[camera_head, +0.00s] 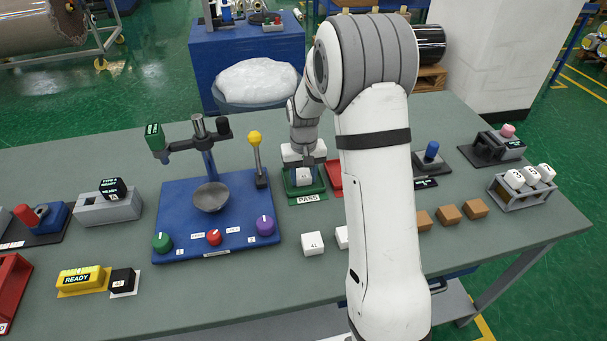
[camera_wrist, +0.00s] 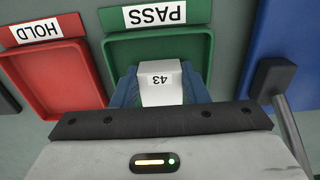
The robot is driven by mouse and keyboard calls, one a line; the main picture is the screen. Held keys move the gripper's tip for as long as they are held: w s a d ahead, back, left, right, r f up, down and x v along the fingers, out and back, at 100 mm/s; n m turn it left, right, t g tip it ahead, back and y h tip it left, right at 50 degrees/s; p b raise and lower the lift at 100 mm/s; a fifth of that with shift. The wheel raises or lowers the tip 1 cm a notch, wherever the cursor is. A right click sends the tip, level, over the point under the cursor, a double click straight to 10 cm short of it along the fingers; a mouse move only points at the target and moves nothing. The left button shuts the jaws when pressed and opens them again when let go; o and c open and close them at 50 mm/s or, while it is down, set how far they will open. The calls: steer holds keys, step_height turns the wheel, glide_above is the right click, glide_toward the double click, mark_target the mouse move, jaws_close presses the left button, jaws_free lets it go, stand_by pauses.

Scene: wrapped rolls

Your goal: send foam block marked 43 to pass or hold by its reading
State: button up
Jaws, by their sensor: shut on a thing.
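The white foam block marked 43 (camera_wrist: 161,84) is between the fingers of my gripper (camera_head: 304,170), which is shut on it. In the wrist view, the block is over the green PASS tray (camera_wrist: 116,55), in its near part. Whether it touches the tray floor, I cannot tell. In the head view, the PASS tray (camera_head: 291,191) is just right of the blue test panel. The red HOLD tray (camera_wrist: 43,75) is beside it; my arm partly hides it in the head view (camera_head: 335,176). No other block shows in either tray.
The blue panel (camera_head: 180,230) carries a bowl (camera_head: 211,197), knobs and a yellow-topped lever (camera_head: 257,155). A white block marked 41 (camera_head: 312,243) and another partly hidden one stand in front of the trays. Brown blocks (camera_head: 449,214) sit to the right. A yellow READY device (camera_head: 83,280) is front left.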

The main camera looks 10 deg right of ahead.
steer(key=o, duration=1.1)
steer(key=shift+o, duration=0.2)
step_height(320, 180, up, 8)
steer(key=shift+f, duration=0.1)
